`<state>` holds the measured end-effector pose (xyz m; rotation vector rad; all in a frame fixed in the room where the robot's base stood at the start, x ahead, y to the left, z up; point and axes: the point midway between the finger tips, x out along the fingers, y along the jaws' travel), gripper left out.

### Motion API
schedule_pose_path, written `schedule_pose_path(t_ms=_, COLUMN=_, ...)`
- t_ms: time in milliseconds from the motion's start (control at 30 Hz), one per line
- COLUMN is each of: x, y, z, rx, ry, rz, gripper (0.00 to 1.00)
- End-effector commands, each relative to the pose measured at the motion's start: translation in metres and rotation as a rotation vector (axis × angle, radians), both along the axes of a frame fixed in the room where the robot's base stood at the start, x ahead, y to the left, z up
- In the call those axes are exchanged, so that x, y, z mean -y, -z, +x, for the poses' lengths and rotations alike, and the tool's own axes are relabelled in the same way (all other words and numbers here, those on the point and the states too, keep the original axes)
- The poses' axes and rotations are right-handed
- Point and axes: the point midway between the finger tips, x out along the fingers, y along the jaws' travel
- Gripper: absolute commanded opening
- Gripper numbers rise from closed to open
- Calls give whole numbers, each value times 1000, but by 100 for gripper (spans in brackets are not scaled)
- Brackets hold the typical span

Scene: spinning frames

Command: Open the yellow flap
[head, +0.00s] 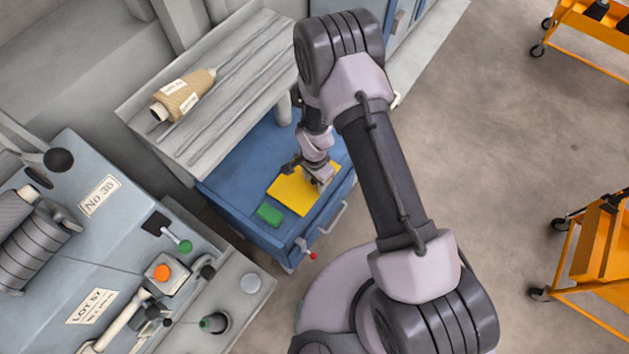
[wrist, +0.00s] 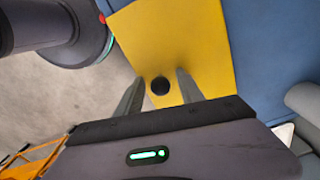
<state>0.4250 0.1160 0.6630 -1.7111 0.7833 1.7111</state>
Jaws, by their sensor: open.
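The yellow flap (head: 289,194) is a flat panel on the top of the blue cabinet (head: 236,186), and it looks closed. In the wrist view the flap (wrist: 170,35) fills the upper middle, with a round black knob (wrist: 160,86) on it. My gripper (head: 312,177) is over the right part of the flap in the head view. In the wrist view my gripper (wrist: 160,77) is open, with one finger on each side of the knob. I cannot tell whether the fingers touch the knob or the flap.
A handle (head: 333,217) and a red-tipped lever (head: 312,256) stick out of the cabinet front. A grey slatted shelf (head: 218,92) with a yarn cone (head: 183,95) overhangs behind. Orange carts (head: 598,245) stand right; floor between is clear.

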Motion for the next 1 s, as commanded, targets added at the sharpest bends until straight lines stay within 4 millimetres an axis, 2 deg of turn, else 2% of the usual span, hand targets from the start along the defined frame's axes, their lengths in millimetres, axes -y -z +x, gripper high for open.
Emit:
schedule_pose_path(t_ms=233, x=0, y=0, z=0, rx=0, ry=0, rz=0, gripper=45)
schedule_pose_path(t_ms=267, x=0, y=0, z=0, rx=0, ry=0, rz=0, gripper=41)
schedule_pose_path(t_ms=467, x=0, y=0, z=0, rx=0, ry=0, rz=0, gripper=2)
schedule_pose_path(t_ms=500, x=0, y=0, z=0, rx=0, ry=0, rz=0, gripper=0)
schedule_pose_path(t_ms=1000, x=0, y=0, z=0, rx=0, ry=0, rz=0, gripper=0)
